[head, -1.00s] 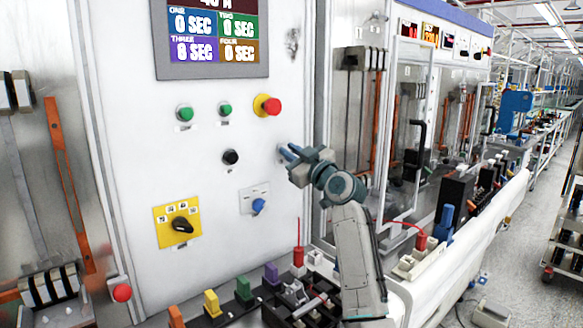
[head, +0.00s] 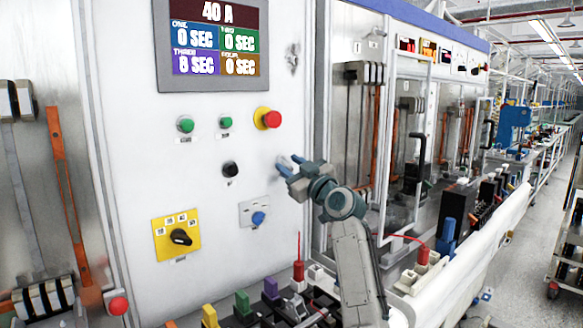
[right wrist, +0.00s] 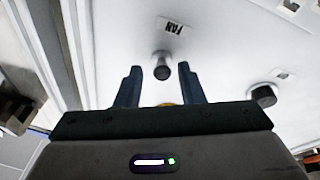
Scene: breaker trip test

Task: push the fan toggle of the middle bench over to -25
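The fan toggle (right wrist: 162,66) is a small dark-tipped stub on the white panel (head: 130,160). The FAN label (right wrist: 172,25) appears upside down above it in the right wrist view. My right gripper (head: 286,162) is at the panel's right part, and hides the toggle in the head view. In the right wrist view its two blue fingers (right wrist: 158,80) are open, one on either side of the toggle's line, with a gap to each side. I cannot tell whether the fingertips reach the toggle's depth. My left gripper is not in view.
A red emergency stop (head: 270,118) sits above my right gripper. A black knob (head: 231,169) is to its left, a blue knob (head: 258,218) below left. A yellow selector plate (head: 176,238) is lower left. Colored terminals (head: 242,301) line the bench below.

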